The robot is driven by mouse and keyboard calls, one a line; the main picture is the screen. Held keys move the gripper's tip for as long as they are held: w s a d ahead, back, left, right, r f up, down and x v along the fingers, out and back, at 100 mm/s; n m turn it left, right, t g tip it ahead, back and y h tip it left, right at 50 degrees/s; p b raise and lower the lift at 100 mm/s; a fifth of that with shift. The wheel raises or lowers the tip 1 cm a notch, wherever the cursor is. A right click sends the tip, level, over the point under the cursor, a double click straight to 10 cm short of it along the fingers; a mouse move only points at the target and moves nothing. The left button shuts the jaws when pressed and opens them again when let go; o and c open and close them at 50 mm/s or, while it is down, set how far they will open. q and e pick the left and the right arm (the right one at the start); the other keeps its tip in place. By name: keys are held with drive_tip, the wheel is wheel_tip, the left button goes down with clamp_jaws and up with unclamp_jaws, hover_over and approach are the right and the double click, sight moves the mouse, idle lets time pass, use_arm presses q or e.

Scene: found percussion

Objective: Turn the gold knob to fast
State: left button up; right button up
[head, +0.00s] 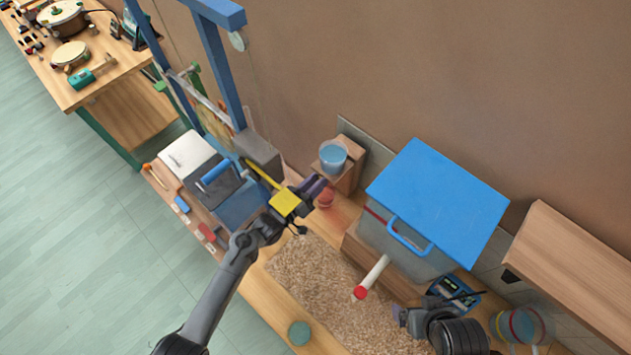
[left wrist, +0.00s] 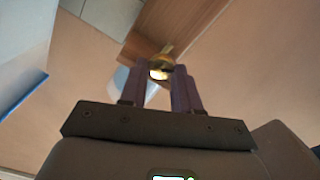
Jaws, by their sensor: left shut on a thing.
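The gold knob (left wrist: 160,73) shows in the left wrist view between the tips of my left gripper's two purple fingers. It sits in front of a wooden surface, and its dial markings cannot be read. My left gripper (head: 318,187) is shut on the knob, at the wooden stand near the wall in the head view. The knob itself is hidden there by the fingers. My right gripper (head: 402,317) is at the lower right, apart from the knob. Its jaw opening is too unclear to judge.
A yellow plate (head: 285,203) on a yellow bar overlaps my left wrist. A blue cup (head: 333,155) and a red round object (head: 326,198) are close to the left gripper. A blue-lidded bin (head: 440,200) stands to the right. A pebbly mat (head: 320,280) lies in front.

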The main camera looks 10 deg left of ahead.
use_arm(q)
drive_tip(key=n+p, duration=0.1)
drive_tip(key=n, duration=0.5)
drive_tip(key=n+p, duration=0.2)
drive_tip(key=n, duration=0.4)
drive_tip(key=shift+f+n, duration=0.2)
drive_tip(key=shift+n, duration=0.2)
idle(0.3)
drive_tip(key=o, duration=1)
drive_tip(key=shift+a, duration=0.1)
